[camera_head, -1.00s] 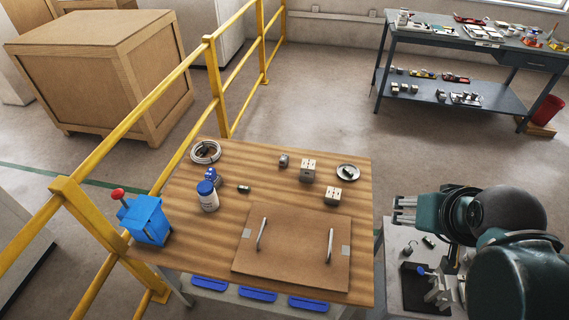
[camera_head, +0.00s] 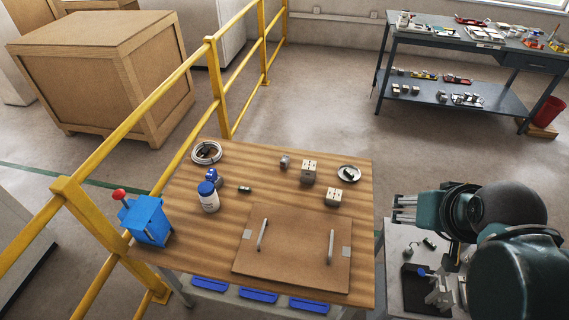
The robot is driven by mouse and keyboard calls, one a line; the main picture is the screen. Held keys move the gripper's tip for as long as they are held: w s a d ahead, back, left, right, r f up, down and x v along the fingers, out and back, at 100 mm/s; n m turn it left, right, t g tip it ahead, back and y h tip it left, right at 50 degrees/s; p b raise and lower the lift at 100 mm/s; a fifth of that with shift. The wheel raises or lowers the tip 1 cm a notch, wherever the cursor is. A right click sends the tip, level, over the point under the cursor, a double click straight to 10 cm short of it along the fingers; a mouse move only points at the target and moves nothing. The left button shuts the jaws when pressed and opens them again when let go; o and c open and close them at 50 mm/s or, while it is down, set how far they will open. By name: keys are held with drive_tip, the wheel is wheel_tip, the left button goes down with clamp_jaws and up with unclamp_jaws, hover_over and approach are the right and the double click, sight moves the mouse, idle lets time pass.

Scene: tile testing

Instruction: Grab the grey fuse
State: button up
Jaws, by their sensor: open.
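A small grey cylinder (camera_head: 284,162), which looks like the grey fuse, lies on the far middle of the wooden table (camera_head: 225,240). A smaller dark cylinder (camera_head: 245,190) lies left of it and nearer; the view is too coarse to tell for certain which is a fuse. My gripper (camera_head: 398,208) is at the right, beyond the table's right edge, with its fingers pointing left. It is open and empty, well apart from both cylinders.
Two beige blocks (camera_head: 309,172) (camera_head: 337,198) stand right of the grey cylinder, near a round dish (camera_head: 348,173). A white jar (camera_head: 208,198), a cable coil (camera_head: 206,152) and a blue box (camera_head: 146,221) are left. A handled board (camera_head: 292,255) covers the front. A yellow railing (camera_head: 145,105) borders the left.

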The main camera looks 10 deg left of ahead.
drive_tip(key=w+a+r+n+g, duration=0.1)
drive_tip(key=w+a+r+n, duration=0.15)
drive_tip(key=w+a, duration=0.65)
drive_tip(key=w+a+r+n+g, duration=0.15)
drive_tip(key=w+n, duration=0.25)
drive_tip(key=w, duration=1)
drive_tip(key=n+g+p, duration=0.1)
drive_tip(key=n+g, duration=0.4)
drive_tip(key=n, duration=0.4)
hover_over(284, 159)
drive_tip(key=shift+t, duration=0.25)
drive_tip(key=f, duration=3.3)
drive_tip(key=shift+w+d+f, duration=0.15)
drive_tip(key=shift+d+f, duration=0.05)
drive_tip(key=shift+d, duration=0.05)
drive_tip(key=shift+a+f, duration=0.25)
drive_tip(key=shift+f, duration=0.15)
